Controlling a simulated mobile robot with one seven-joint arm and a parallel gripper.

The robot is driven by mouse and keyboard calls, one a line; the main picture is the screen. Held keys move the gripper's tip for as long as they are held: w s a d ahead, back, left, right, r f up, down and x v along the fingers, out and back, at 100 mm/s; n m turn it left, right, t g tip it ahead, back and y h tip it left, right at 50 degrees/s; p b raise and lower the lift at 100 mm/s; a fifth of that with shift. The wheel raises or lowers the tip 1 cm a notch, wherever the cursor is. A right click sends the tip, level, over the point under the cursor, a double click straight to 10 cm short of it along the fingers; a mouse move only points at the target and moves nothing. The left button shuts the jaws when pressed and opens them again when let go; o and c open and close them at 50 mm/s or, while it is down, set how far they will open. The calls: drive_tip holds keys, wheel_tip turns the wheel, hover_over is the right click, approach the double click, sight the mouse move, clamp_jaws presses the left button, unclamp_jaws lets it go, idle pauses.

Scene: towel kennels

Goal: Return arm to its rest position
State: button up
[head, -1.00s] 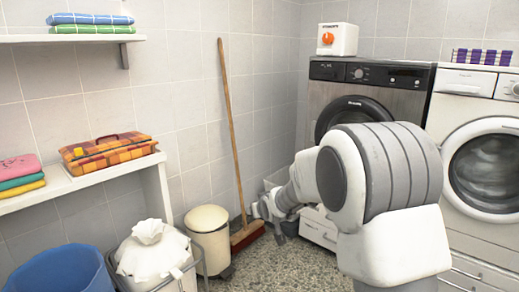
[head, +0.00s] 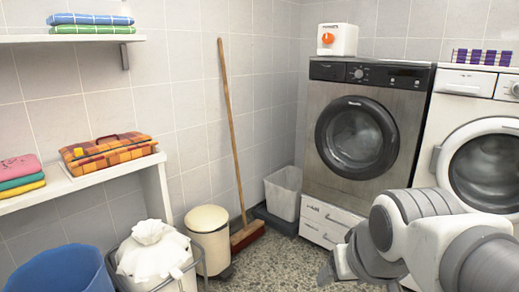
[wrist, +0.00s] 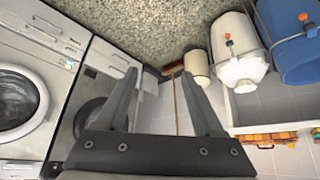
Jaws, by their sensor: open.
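My gripper (wrist: 158,75) is open in the wrist view, its two dark fingers spread apart with nothing between them. In the head view my arm is folded low at the bottom right, and my gripper (head: 326,273) shows at the arm's left end, above the speckled floor. It is in front of the dark washing machine (head: 329,92) and apart from it. Part of the arm runs out of the frame at the bottom right, and it hides the lower part of the white washing machine (head: 455,102).
A broom (head: 233,125) leans on the tiled wall. A beige bin (head: 208,232), a bin with a white bag (head: 150,250) and a blue bin (head: 58,270) stand at left. A pale basket (head: 283,196) is in the corner. Shelves hold folded towels. Floor (head: 262,268) is clear mid-picture.

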drive_tip(key=s+f, duration=0.1)
drive_tip(key=s, duration=0.4)
wheel_tip(320, 180, up, 28)
drive_tip(key=s+p, duration=0.1)
drive_tip(key=p, duration=2.7)
drive_tip(key=shift+d+g+p, duration=0.3)
drive_tip(key=shift+g, duration=0.1)
drive_tip(key=shift+a, duration=0.1)
